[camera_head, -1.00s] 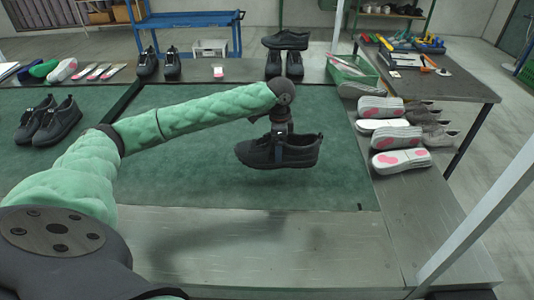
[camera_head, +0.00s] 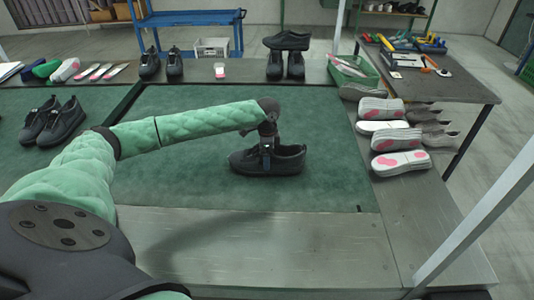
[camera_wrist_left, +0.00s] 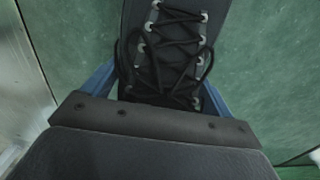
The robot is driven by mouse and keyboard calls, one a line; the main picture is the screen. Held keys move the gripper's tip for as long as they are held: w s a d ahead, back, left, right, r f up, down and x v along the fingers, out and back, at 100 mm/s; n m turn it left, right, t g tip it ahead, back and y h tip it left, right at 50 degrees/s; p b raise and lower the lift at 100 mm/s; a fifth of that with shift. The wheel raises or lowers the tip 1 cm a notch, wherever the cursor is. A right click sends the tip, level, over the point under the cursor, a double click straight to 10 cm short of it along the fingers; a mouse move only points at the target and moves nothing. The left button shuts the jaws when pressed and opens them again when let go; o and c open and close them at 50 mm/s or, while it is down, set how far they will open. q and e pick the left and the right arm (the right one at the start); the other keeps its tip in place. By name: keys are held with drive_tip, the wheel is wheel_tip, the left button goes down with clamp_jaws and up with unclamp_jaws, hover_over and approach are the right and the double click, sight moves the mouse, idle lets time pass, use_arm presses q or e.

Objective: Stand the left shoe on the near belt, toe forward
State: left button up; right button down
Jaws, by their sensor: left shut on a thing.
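A black lace-up shoe (camera_head: 287,160) is upright on or just above the green belt (camera_head: 200,185), lying sideways across the head view. My left gripper (camera_head: 266,155) is shut on it from above, across the laced part. In the left wrist view the black laces and pale eyelets of the shoe (camera_wrist_left: 165,45) show between the blue fingers of my left gripper (camera_wrist_left: 158,95). The shoe's ends are out of that view or hidden. The head view does not clearly show which end is the toe. My right gripper is not in view.
A pair of black shoes (camera_head: 53,120) stands on the belt section at left. Several pale soles and grey shoes (camera_head: 400,163) line the right edge. More black shoes (camera_head: 287,64) stand on the back ledge beside a green tray (camera_head: 352,70). The belt around the held shoe is clear.

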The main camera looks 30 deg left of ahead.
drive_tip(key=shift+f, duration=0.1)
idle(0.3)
use_arm(q)
drive_tip(key=o, duration=1.1)
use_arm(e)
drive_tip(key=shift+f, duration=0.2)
use_arm(q)
drive_tip(key=shift+r, duration=0.25)
wheel_tip(320, 180, up, 4)
drive_tip(key=shift+r+b, duration=0.2)
drive_tip(key=shift+b, duration=0.5)
wheel_tip(320, 180, up, 6)
drive_tip(key=shift+f+b, duration=0.15)
drive_tip(key=shift+b, duration=0.35)
drive_tip(key=shift+r, duration=0.75)
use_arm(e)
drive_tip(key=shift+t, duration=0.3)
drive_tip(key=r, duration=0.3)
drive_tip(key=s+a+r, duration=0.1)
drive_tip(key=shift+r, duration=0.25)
